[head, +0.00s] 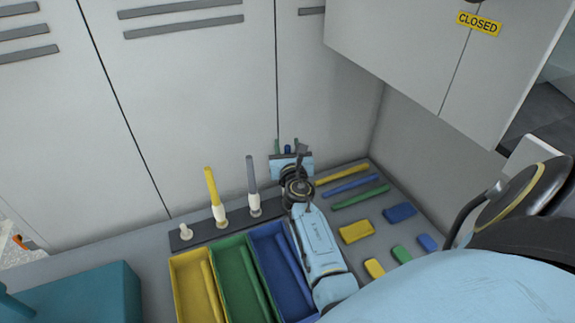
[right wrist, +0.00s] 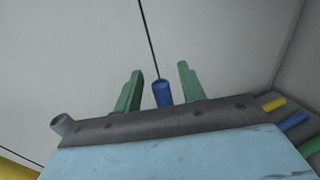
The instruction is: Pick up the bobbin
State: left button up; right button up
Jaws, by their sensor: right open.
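A blue bobbin (head: 288,149) stands with only its top showing in the head view, behind my right gripper (head: 287,146). Its lower part is hidden. In the right wrist view the blue bobbin (right wrist: 162,94) is upright between the two green fingers of my right gripper (right wrist: 161,86), with a gap on both sides. The right gripper is open and holds nothing. A yellow bobbin (head: 212,188) and a grey-blue bobbin (head: 251,173) stand upright on white-based pegs to its left. My left gripper is not in view.
Left of them is a short white peg (head: 186,231) with nothing tall on it. Yellow (head: 178,288), green (head: 222,268) and blue (head: 258,244) trays each hold a rod. Rods and blocks lie right of my arm. A teal block (head: 100,295) stands left; grey panels rise behind.

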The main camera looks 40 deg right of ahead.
grip_shut()
jog(key=shift+r, duration=0.2)
